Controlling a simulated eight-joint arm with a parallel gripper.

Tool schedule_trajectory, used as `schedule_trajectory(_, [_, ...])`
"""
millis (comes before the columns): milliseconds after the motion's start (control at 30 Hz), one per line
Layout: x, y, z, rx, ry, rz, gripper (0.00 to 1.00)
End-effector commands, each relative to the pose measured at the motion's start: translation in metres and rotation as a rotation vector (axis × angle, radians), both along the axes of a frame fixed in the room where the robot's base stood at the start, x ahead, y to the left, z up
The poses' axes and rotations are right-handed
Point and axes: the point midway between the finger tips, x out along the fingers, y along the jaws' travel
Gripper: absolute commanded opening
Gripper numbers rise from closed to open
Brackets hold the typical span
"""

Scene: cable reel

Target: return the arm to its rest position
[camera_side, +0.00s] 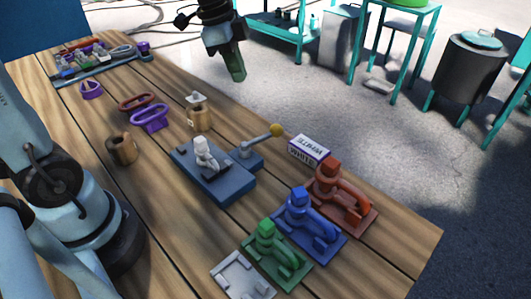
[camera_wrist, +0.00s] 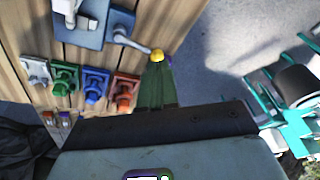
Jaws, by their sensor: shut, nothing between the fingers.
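My gripper (camera_side: 237,74) hangs high at the top middle of the side view, pointing down, past the far edge of the wooden table (camera_side: 95,120). Its green fingers are together with nothing between them. In the wrist view the fingers (camera_wrist: 157,85) show as one green wedge, the tip overlapping the yellow knob (camera_wrist: 157,55) of a lever. That knob (camera_side: 277,130) is well below and apart from the gripper in the side view. The upper part of my arm is cut off by the top of the side view.
A blue-grey lever fixture (camera_side: 225,185) stands mid-table. Red (camera_side: 345,205), blue (camera_side: 310,235) and green (camera_side: 275,262) clamp-like fixtures line the near right. A white-labelled box (camera_side: 309,150), wooden cups (camera_side: 122,150) and a purple ring (camera_side: 150,118) also stand there. Open floor lies beyond the table.

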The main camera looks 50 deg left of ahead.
Motion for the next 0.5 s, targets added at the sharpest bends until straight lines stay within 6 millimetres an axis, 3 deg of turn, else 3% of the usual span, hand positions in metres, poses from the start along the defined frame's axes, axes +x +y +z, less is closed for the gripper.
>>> schedule_trajectory(300, [-0.056, -0.023, -0.014, -0.059, -0.157, 0.524, 0.0])
schedule_trajectory(500, [-0.081, -0.03, -0.031, -0.163, -0.256, 0.783, 0.0])
